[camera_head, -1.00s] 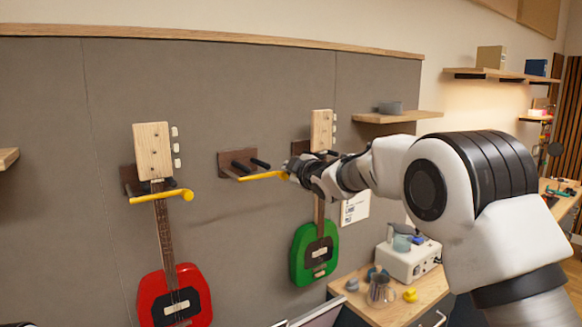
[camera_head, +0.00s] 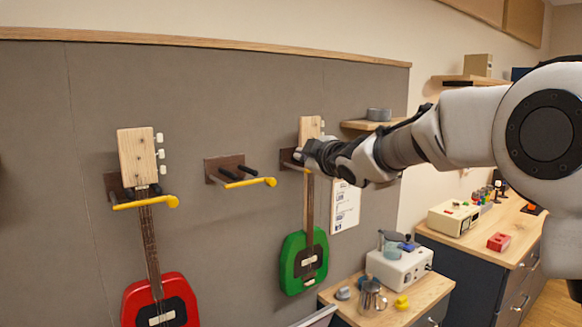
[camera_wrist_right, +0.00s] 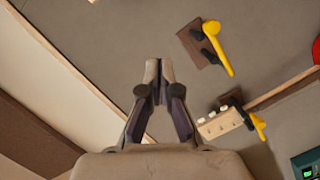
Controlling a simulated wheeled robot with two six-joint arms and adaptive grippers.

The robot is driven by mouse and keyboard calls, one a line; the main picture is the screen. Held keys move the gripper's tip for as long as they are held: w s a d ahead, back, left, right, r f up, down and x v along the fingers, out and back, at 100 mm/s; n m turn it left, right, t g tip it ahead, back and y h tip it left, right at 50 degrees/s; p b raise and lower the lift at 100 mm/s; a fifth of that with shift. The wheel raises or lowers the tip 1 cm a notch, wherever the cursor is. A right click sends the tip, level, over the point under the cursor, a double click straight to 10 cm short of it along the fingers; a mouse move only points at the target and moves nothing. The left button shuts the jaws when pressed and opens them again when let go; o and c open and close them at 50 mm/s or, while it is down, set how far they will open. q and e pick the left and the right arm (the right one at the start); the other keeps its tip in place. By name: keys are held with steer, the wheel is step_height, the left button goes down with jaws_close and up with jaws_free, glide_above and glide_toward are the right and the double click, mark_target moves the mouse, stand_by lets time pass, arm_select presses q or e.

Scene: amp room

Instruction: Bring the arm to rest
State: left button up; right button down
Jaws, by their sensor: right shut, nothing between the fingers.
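My right gripper (camera_head: 302,155) is shut and empty. In the head view it overlaps the headstock of the green guitar (camera_head: 303,262); I cannot tell the gap between them. The right wrist view shows its fingers (camera_wrist_right: 158,68) together with nothing between them. The middle wall hanger (camera_head: 226,169), with two black pegs and a yellow bar, is empty and lies left of the gripper. It also shows in the right wrist view (camera_wrist_right: 196,50), apart from the fingers. My left gripper is not in view.
A red guitar (camera_head: 160,302) hangs on the left hanger. A small shelf (camera_head: 372,125) is on the wall behind the arm. Below are a wooden cabinet top (camera_head: 428,290) with a white machine (camera_head: 398,266), and a workbench (camera_head: 522,228) with a red block (camera_head: 499,242).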

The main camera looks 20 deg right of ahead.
steer(key=shift+s+d+f, duration=0.1)
steer(key=shift+d, duration=0.3)
